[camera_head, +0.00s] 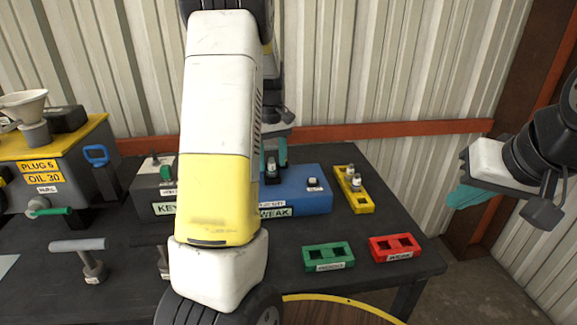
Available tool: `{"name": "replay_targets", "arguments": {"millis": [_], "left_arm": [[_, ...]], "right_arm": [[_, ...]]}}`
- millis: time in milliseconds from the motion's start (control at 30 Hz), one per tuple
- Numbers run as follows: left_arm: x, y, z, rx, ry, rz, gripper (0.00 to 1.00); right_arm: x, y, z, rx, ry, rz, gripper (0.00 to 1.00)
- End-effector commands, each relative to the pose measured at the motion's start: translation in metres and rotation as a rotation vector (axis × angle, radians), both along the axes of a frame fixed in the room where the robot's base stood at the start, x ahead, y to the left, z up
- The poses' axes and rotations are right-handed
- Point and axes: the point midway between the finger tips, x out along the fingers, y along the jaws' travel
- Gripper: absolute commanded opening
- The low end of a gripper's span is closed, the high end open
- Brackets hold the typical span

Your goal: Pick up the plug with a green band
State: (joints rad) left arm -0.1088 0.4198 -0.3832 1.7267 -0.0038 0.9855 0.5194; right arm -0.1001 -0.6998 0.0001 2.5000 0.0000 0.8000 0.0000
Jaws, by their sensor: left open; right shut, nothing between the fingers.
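Small dark-and-pale plugs stand in a yellow two-slot holder (354,204): a rear plug (351,170) and a front plug (357,184). They are too small for me to be sure which has a green band. Another small upright piece (271,167) stands on the blue tester box (293,199), just below my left gripper (276,152). That gripper is open, with teal fingers, partly hidden by my own arm. I cannot tell if it touches the piece. My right gripper (467,196) is shut and empty, off the table's right side.
A green two-slot tray (328,264) and a red one (413,256) sit empty at the front right. A grey box (150,190), metal handles (92,262) and a yellow-topped machine (65,141) stand left. My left arm hides the table's middle.

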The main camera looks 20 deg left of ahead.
Motion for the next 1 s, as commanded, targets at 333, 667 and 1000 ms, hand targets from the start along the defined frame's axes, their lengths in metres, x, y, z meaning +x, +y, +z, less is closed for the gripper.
{"name": "replay_targets", "arguments": {"millis": [333, 667, 1000], "left_arm": [[0.0, -0.0006, -0.0138, 0.0, -0.001, -0.001, 0.49], [-0.0001, -0.0006, -0.0134, -0.001, -0.002, -0.001, 0.0], [0.0002, -0.0006, -0.0102, 0.0, -0.003, -0.001, 0.0]], "right_arm": [[-0.0001, 0.0, 0.0001, 0.0, 0.0, 0.0, 0.0], [-0.0001, 0.0, 0.0001, 0.0, 0.0, 0.0, 0.0], [-0.0001, 0.0, 0.0001, 0.0, 0.0, 0.0, 0.0]]}}
